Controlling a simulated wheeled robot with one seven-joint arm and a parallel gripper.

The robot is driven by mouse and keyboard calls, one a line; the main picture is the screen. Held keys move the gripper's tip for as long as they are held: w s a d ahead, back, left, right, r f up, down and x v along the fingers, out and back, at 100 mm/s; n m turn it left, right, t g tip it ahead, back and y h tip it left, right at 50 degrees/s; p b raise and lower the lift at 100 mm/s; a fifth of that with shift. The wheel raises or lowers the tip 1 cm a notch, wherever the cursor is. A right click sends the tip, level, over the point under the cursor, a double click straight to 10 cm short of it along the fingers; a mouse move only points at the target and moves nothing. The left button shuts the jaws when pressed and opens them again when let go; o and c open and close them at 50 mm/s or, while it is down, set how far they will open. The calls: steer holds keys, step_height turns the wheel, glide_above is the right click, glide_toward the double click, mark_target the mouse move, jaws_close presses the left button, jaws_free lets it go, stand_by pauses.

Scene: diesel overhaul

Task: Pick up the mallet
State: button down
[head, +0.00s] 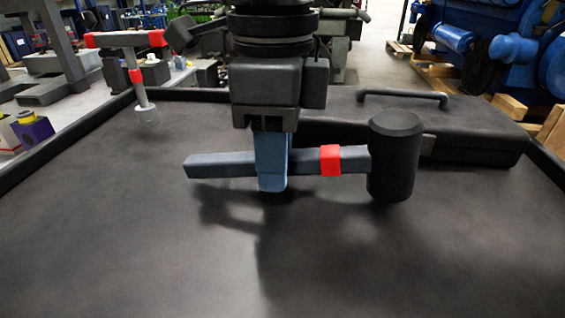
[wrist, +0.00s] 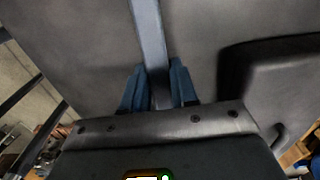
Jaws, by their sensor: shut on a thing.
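The mallet (head: 393,155) has a black cylindrical head and a grey handle with a red band. In the head view it is held level above the dark tabletop, its head to the right and the handle end to the left. Its shadow lies on the surface below. My gripper (head: 272,178) points down with its blue fingers shut on the handle, left of the red band. In the wrist view, the blue fingers of my gripper (wrist: 159,88) stand either side of the grey handle of the mallet (wrist: 150,35). The mallet's head is not visible there.
A black case (head: 455,120) with a handle lies at the back right of the dark table (head: 130,230). A grey and red T-shaped tool (head: 139,75) stands at the back left. The front and left of the table are clear. A raised rim (head: 60,130) edges it.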

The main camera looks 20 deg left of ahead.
steer(key=r, duration=0.3)
steer(key=shift+s+d, duration=0.15)
steer(key=shift+d, duration=0.15)
steer(key=s+d+r, duration=0.6)
steer(key=d, duration=0.3)
steer(key=shift+s+r, duration=0.25)
steer(key=shift+s, duration=0.05)
steer(key=c, duration=1.5)
jaws_free()
jaws_close()
